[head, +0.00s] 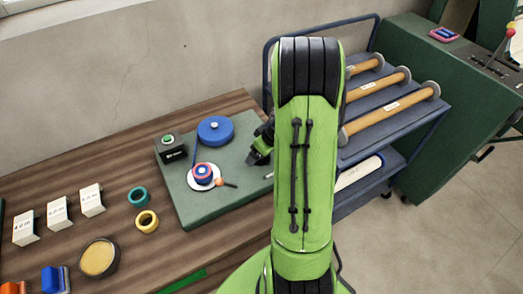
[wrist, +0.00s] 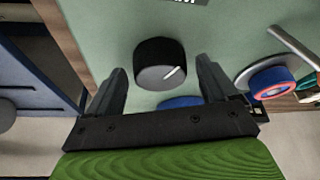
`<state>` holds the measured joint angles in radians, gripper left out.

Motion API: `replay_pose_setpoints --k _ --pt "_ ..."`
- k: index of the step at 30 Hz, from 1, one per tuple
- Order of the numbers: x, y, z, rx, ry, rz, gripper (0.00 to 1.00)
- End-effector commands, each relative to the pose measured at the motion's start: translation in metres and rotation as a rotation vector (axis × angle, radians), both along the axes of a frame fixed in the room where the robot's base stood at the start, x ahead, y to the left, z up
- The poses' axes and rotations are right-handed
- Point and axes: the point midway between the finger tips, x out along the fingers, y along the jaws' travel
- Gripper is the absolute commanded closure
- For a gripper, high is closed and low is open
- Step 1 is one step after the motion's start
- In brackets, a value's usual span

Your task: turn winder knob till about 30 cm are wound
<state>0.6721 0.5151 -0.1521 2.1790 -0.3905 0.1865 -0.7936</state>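A green winder board (head: 240,190) lies on the wooden table. On it are a blue disc (head: 214,130) and a red-and-blue spool (head: 203,172) on a white disc, with a small orange knob (head: 222,182) at its edge. My gripper (head: 259,148) is over the board's right side, partly hidden by my arm. In the wrist view my gripper (wrist: 164,68) is open. A black round knob (wrist: 165,52) with a white line on its grey face shows between and beyond the fingers, touching neither visibly. The red-and-blue spool (wrist: 271,80) is at the right there.
A black box (head: 171,148) with a green button stands at the board's left corner. Teal and yellow rings (head: 147,221), white blocks (head: 57,214) and a round tin (head: 99,258) lie left. A blue cart (head: 395,105) with rolls stands right, close to my arm.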

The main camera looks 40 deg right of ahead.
Motion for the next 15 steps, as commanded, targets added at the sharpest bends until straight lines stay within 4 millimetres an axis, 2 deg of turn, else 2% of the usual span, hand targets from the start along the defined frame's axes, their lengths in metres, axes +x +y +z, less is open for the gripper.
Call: replay_pose_setpoints --k 5,8,11,15 --pt "0.000 0.000 0.001 0.001 0.000 0.000 0.14" --pt "-0.003 -0.001 0.009 0.000 0.000 0.000 0.14" --pt "-0.011 -0.002 0.031 -0.002 -0.004 -0.001 0.14" --pt "-0.026 -0.004 0.070 -0.004 -0.004 -0.003 0.14"
